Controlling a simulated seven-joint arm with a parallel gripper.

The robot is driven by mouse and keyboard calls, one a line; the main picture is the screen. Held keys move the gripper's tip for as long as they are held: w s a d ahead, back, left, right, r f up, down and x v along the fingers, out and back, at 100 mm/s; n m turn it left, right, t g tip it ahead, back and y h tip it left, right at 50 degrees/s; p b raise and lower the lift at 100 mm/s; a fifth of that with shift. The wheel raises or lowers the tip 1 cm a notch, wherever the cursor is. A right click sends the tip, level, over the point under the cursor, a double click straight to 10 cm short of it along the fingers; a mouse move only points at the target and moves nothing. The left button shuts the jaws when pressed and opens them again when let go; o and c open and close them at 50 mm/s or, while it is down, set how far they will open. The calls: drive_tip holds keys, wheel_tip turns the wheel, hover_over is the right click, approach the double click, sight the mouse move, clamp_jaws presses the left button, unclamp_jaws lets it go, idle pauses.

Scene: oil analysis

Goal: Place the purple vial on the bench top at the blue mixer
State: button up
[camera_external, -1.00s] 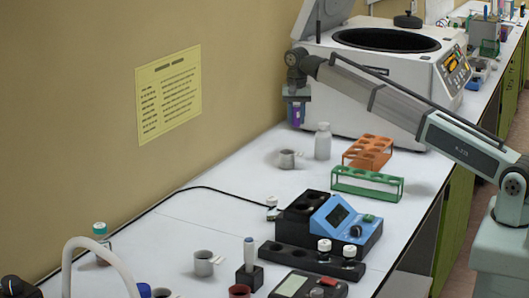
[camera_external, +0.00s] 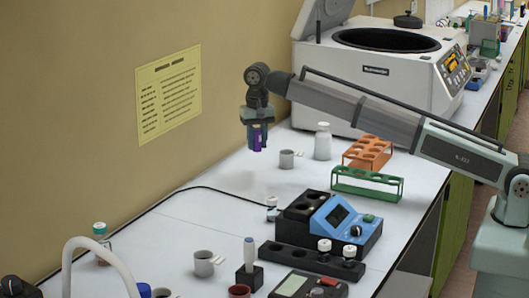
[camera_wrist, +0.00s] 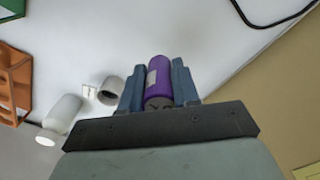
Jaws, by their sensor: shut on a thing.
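The purple vial (camera_external: 257,139) is held upright in my gripper (camera_external: 257,145), in the air above the back left part of the bench. In the wrist view the purple vial (camera_wrist: 158,80) with a pale label sits between the two blue-grey fingers of my gripper (camera_wrist: 158,88), which are shut on it. The blue mixer (camera_external: 342,221), with a dark screen and a black block with wells at its left, stands on the white bench top (camera_external: 205,215). It is to the right of and nearer than my gripper. The wrist view does not show it.
A grey cup (camera_external: 287,159) and a white bottle (camera_external: 322,142) stand near my gripper. Orange (camera_external: 370,152) and green (camera_external: 367,184) racks are to the right. A small clear vial (camera_external: 272,208) stands beside the mixer. A black cable (camera_external: 215,188) crosses the bench. Bench left of the mixer is mostly clear.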

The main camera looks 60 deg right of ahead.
drive_tip(key=s+a+n, duration=0.1)
drive_tip(key=s+a, duration=0.2)
drive_tip(key=a, duration=0.7)
drive_tip(key=s+a+n, duration=0.2)
drive_tip(key=s+a, duration=0.2)
drive_tip(key=a, duration=0.6)
drive_tip(key=m, duration=0.5)
hover_over(254, 236)
drive_tip(key=shift+f, duration=5)
drive_tip(key=shift+f, duration=0.1)
drive_tip(key=o, duration=1)
